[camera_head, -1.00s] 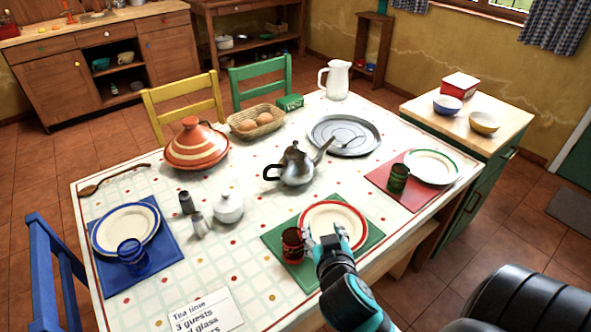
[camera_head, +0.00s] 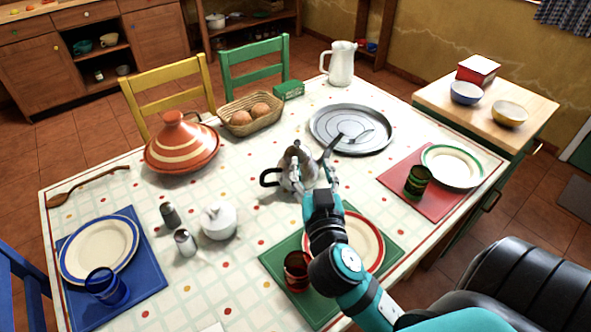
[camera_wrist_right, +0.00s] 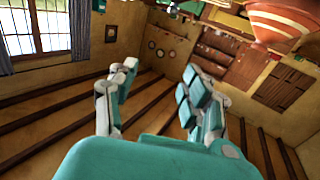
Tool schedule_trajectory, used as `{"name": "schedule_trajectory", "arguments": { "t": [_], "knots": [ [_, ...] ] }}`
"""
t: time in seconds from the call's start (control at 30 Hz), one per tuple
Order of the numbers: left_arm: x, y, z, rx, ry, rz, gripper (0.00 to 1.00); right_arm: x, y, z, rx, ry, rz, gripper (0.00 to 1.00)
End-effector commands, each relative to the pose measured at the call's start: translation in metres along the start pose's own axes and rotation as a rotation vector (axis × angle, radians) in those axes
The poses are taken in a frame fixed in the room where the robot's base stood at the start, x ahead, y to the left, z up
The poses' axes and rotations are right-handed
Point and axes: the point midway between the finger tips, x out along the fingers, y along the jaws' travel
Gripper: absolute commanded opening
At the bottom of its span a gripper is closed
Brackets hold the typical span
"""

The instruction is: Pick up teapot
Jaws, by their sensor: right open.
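The metal teapot (camera_head: 286,182) stands on the table near its middle, with its black handle to the left and its spout to the upper right. My right gripper (camera_head: 312,178) is at the near right side of the teapot, its fingers overlapping the pot's body in the head view. Its fingers are spread open in the right wrist view (camera_wrist_right: 160,78). I cannot tell whether they touch the pot, and the gripper hides part of it. I do not make out the teapot in the wrist view. My left gripper is not in view.
A round metal tray (camera_head: 350,130) lies behind the spout. A red-rimmed plate (camera_head: 368,238) and a red cup (camera_head: 297,270) are on the near side. A white sugar bowl (camera_head: 218,221) and shakers stand left. An orange tagine (camera_head: 181,145) and bread basket (camera_head: 238,128) are behind.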

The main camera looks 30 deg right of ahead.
Motion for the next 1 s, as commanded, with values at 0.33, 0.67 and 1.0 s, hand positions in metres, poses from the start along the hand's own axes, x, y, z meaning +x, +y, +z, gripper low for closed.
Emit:
{"name": "schedule_trajectory", "arguments": {
  "t": [0.33,0.67,1.0],
  "knots": [
    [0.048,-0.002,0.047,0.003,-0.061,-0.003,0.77,0.0,0.0,0.051,0.0,-0.001,0.0,0.49],
    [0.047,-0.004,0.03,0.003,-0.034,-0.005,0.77,0.026,0.0,0.054,-0.003,0.004,0.0,0.49],
    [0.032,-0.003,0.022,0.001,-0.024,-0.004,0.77,0.099,0.0,0.056,-0.003,0.002,0.001,0.49]
  ]
}}
